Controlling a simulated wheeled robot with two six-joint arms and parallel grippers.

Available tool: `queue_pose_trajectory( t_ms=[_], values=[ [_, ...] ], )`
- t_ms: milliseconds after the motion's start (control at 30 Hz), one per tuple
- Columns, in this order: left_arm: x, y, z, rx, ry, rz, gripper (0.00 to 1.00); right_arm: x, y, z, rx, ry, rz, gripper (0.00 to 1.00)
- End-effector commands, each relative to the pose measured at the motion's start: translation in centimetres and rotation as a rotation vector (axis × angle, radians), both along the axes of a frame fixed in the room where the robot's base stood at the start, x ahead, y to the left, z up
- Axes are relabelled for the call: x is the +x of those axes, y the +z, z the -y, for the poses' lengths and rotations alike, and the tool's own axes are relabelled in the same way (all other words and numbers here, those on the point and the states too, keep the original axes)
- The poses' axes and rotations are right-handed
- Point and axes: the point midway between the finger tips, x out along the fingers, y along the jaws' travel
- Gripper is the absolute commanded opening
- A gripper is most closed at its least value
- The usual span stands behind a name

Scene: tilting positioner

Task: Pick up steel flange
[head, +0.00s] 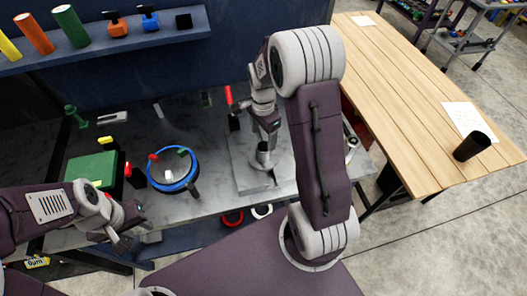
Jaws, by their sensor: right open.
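A grey metal piece that looks like the steel flange (264,156) stands on a light grey plate (247,183) on the marbled workbench. My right gripper (268,127) is open, pointing down just above the flange. From this angle I cannot tell whether its fingers touch the flange. My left gripper (122,236) hangs over the front left edge of the bench, well away from the flange. Its fingers are small and angled, so I cannot tell whether they are open.
A round fixture with a blue ring (172,186) stands left of the plate. A green block (92,170) lies further left. A red-handled clamp (229,97) rises behind the plate. A wooden table (425,120) with a black cup (471,147) is at right.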

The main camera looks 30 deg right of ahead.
Motion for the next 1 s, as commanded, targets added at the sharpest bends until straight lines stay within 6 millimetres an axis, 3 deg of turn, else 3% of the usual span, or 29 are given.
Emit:
queue_pose_trajectory(
  t_ms=[233, 467, 700, 967, 1000],
  values=[
    [0.0, 0.9, 0.0, 0.000, 0.000, 0.000, 0.36, -0.1, -3.3, 0.0, 0.001, 0.000, -0.005, 0.74],
    [0.0, 1.4, 0.0, 0.000, 0.000, 0.000, 0.36, 0.0, -4.6, 0.0, 0.001, 0.001, -0.003, 0.74],
    [0.0, 2.7, 0.0, 0.000, 0.000, 0.000, 0.36, 0.1, -8.5, 0.1, 0.000, 0.001, -0.004, 0.74],
    [0.0, 2.6, 0.0, 0.000, 0.000, 0.000, 0.36, 0.2, -9.2, 0.1, 0.000, 0.001, 0.001, 0.74],
    [0.0, 2.6, 0.0, 0.000, 0.000, 0.000, 0.36, 0.2, -9.2, 0.1, 0.000, 0.001, 0.000, 0.66]
  ],
)
